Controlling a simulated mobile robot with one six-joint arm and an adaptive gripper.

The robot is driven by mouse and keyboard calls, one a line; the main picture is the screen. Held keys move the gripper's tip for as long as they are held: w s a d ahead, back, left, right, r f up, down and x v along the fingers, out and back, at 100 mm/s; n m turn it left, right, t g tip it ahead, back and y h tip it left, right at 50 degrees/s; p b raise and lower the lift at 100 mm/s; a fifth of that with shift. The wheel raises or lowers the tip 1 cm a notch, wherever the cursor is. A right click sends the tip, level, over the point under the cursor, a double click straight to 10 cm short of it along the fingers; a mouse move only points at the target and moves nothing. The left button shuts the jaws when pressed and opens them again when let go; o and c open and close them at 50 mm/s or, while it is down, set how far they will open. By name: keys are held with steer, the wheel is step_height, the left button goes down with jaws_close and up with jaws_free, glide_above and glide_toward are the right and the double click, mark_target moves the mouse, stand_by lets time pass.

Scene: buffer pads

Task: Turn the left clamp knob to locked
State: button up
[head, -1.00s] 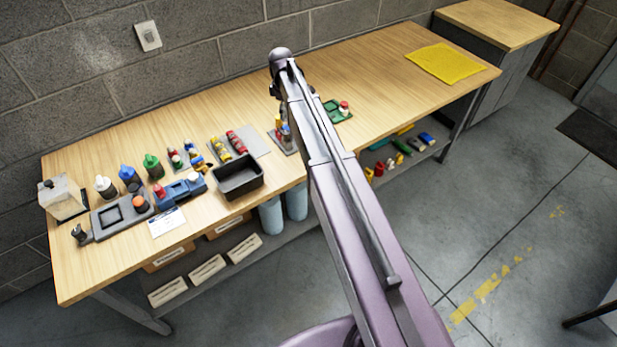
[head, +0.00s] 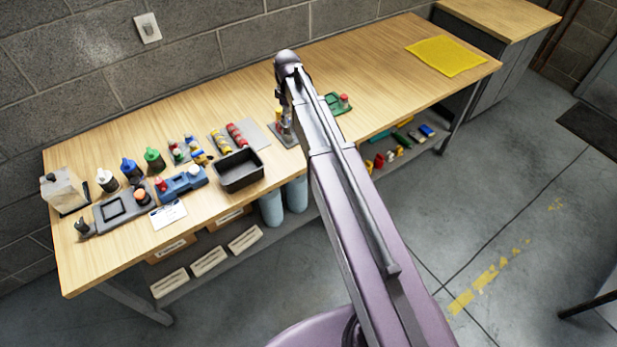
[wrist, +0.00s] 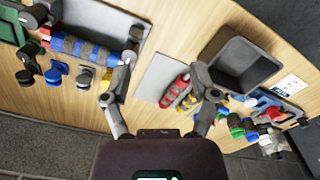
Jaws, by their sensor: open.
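My gripper (head: 280,102) is over the bench and largely hidden behind my arm in the head view. In the wrist view my gripper (wrist: 162,66) has its fingers apart with nothing between them, above a bare grey plate (wrist: 164,80). Left of the fingers, a blue-and-grey banded cylinder (wrist: 85,46) lies on another plate with dark fittings at its ends. A blue fixture (head: 182,185) has a red knob (head: 160,184) on it. I cannot tell which part is the left clamp knob, or its setting.
A black bin (head: 240,171) stands on the wooden bench (head: 380,60). Red rollers (wrist: 173,92) lie close to the right finger. Small bottles and a clear container (head: 65,192) stand at the left. A yellow mat (head: 446,56) lies right, with clear bench before it.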

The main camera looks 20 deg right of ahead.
steer(key=s+f+m+b, duration=0.2)
steer(key=s+m, duration=0.2)
steer(key=s, duration=0.6)
steer(key=s+f+m+b, duration=0.2)
steer(key=s+m, duration=0.3)
steer(key=s, duration=0.6)
steer(key=shift+s+f+b, duration=0.3)
steer(key=shift+f+b, duration=0.1)
steer(key=shift+f, duration=0.15)
stand_by(0.5)
steer(key=shift+c, duration=1.3)
steer(key=shift+s, duration=0.15)
